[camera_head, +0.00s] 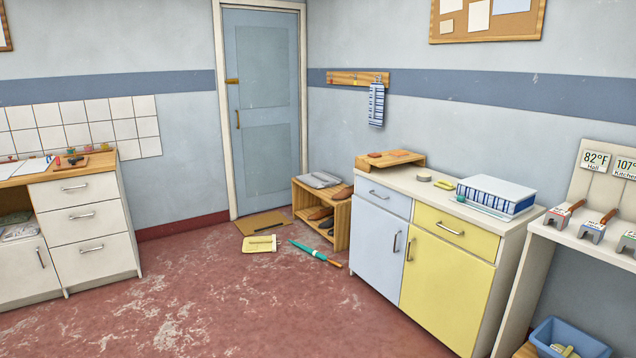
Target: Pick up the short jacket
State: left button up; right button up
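I cannot tell for certain which item is the short jacket. A blue-and-white striped cloth item (376,104) hangs from the wooden peg rail (345,78) right of the door. A flat grey folded item (318,180) lies on top of the low wooden shoe rack (342,226). A pale yellow flat item (259,244) lies on the floor in front of the doormat. Neither of my grippers is in view.
A green closed umbrella (312,252) lies on the floor by the rack. The cabinet with a yellow door (445,290) stands at right, drawers (85,218) at left. The blue-grey door (262,110) is shut. The middle red floor (215,310) is clear.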

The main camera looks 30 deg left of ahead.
aim_at(320, 179)
jog(key=i+j+u, duration=0.9)
jog(key=i+u, duration=0.6)
jog(key=i, duration=1.65)
jog(key=i+z, duration=0.1)
jog(key=i, duration=0.5)
jog(key=i+j+z, duration=0.15)
jog(key=i, duration=0.4)
jog(key=i+j+z, duration=0.1)
jog(key=i, duration=0.5)
